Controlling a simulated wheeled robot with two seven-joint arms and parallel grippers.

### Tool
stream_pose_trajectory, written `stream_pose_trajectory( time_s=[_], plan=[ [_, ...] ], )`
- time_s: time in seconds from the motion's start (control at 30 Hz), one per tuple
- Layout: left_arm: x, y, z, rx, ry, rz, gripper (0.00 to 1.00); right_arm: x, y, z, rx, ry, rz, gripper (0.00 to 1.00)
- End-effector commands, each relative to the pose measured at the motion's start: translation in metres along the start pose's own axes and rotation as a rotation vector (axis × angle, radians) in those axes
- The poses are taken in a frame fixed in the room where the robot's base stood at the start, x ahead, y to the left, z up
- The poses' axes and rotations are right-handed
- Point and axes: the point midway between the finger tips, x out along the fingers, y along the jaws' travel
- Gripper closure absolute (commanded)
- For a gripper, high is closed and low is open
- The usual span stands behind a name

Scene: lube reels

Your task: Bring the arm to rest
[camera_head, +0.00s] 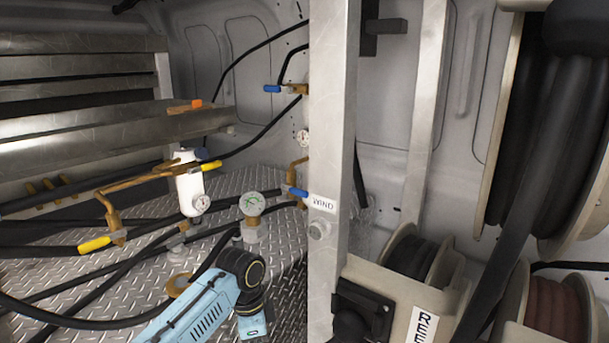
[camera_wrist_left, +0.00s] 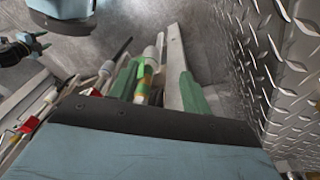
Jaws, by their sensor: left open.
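My left arm, light blue with a black joint, reaches in from the bottom of the head view, over the diamond-plate floor (camera_head: 130,290). Its gripper's fingers are not clearly visible there. In the left wrist view my left gripper (camera_wrist_left: 158,82) shows two green fingers standing apart. A bottle-like thing with green and orange bands (camera_wrist_left: 146,78) and a flat metal bar (camera_wrist_left: 174,65) appear in line with the gap. I cannot tell their distance, and nothing looks clamped. My right gripper does not show.
A metal post (camera_head: 333,150) labelled WIND stands right of my arm. Left are brass pipes with yellow-handled valves (camera_head: 95,244), a white filter (camera_head: 190,190), a gauge (camera_head: 252,203) and black hoses. Hose reels (camera_head: 432,262) fill the right. Metal shelves (camera_head: 80,130) stand at back left.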

Motion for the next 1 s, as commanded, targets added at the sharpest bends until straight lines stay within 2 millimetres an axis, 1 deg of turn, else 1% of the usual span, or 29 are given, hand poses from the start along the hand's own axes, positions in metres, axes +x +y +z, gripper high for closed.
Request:
stream_pose_trajectory(
  time_s=[0.03,0.1,0.2,0.27,0.4,0.47,0.5,0.57,0.6,0.7,0.8,1.0],
  plan=[
    [0.020,0.020,0.000,-0.029,0.026,0.005,0.52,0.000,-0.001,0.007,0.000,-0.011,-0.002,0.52],
    [0.038,0.042,0.002,-0.084,0.057,0.001,0.52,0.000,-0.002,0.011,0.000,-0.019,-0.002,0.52],
    [0.059,0.073,0.008,-0.178,0.102,-0.011,0.52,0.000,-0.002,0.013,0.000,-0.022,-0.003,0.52],
    [0.068,0.091,0.015,-0.241,0.126,-0.020,0.52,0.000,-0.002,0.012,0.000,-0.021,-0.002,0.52],
    [0.082,0.133,0.037,-0.411,0.172,-0.046,0.52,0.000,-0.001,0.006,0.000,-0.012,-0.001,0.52],
    [0.085,0.151,0.050,-0.491,0.188,-0.061,0.52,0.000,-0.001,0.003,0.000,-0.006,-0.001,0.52],
    [0.086,0.162,0.060,-0.545,0.195,-0.072,0.52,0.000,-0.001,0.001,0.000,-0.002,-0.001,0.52],
    [0.085,0.179,0.076,-0.628,0.204,-0.091,0.52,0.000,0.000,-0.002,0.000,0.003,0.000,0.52],
    [0.084,0.190,0.086,-0.683,0.208,-0.106,0.52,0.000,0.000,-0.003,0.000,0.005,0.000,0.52],
    [0.078,0.213,0.111,-0.801,0.212,-0.144,0.52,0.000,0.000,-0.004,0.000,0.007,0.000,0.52],
    [0.071,0.230,0.130,-0.887,0.210,-0.175,0.52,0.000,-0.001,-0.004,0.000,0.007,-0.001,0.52],
    [0.057,0.255,0.161,-1.015,0.199,-0.229,0.52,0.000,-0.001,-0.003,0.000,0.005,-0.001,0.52]
  ],
)
